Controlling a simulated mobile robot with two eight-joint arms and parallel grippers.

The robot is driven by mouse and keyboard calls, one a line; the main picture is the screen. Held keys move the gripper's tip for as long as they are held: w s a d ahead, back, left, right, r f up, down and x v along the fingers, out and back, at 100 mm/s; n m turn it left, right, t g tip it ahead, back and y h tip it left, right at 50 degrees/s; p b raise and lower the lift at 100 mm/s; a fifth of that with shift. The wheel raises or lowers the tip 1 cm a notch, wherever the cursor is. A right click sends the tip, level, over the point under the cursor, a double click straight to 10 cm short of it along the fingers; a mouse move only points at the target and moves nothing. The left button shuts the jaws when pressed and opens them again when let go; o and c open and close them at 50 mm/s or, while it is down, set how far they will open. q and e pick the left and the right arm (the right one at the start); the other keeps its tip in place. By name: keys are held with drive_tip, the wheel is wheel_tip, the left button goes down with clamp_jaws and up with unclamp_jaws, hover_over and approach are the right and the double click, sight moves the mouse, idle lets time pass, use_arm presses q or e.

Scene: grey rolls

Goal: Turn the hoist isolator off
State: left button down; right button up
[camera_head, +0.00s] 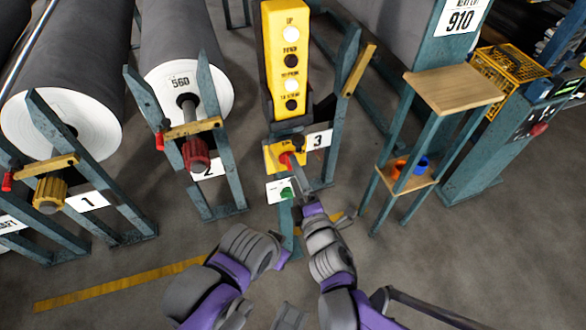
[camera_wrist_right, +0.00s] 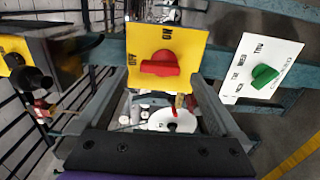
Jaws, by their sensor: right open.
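The hoist isolator is most likely the red knob (camera_wrist_right: 160,64) on a square yellow plate (camera_wrist_right: 190,38) in the right wrist view. The plate reads OFF at its left and ON at its top. The knob's bar lies roughly level, its left end toward OFF. In the head view the knob (camera_head: 286,158) and plate (camera_head: 271,152) sit below the tall yellow control box. My right gripper (camera_head: 294,170) is at the plate.
A white plate with a green knob (camera_head: 286,193) is just below, and to the right in the wrist view (camera_wrist_right: 264,76). The yellow button box (camera_head: 287,60) stands above. Large grey rolls (camera_head: 180,40) on blue stands are left. A wooden-topped stand (camera_head: 455,88) is right.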

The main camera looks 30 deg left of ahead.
use_arm(q)
drive_tip(key=shift+f, duration=0.1)
use_arm(e)
drive_tip(key=v, duration=0.8)
drive_tip(key=shift+s+d, duration=0.25)
drive_tip(key=w+d+f+m+h, duration=0.25)
drive_tip(key=d+m+h, duration=0.45)
drive_tip(key=d, duration=0.5)
drive_tip(key=w+d+f+m+h, duration=0.1)
drive_tip(key=w+d+m+h, duration=0.3)
drive_tip(key=d+m, duration=0.7)
drive_tip(key=s+d+f+m+g+h, duration=0.2)
drive_tip(key=s+d+m+g, duration=0.1)
drive_tip(key=s+d+m, duration=0.3)
drive_tip(key=s+d+f+m+g+h, duration=0.1)
drive_tip(key=s+d+f+m+g, duration=0.3)
drive_tip(key=s, duration=0.5)
use_arm(q)
wheel_tip(320, 180, up, 21)
drive_tip(key=w+p, duration=0.2)
drive_tip(key=p, duration=1.6)
drive_tip(key=shift+f+t, duration=0.15)
drive_tip(key=shift+t, duration=0.25)
use_arm(e)
wheel_tip(320, 180, up, 22)
drive_tip(key=w, duration=0.1)
drive_tip(key=shift+d+t, duration=0.25)
drive_tip(key=shift+t, duration=0.15)
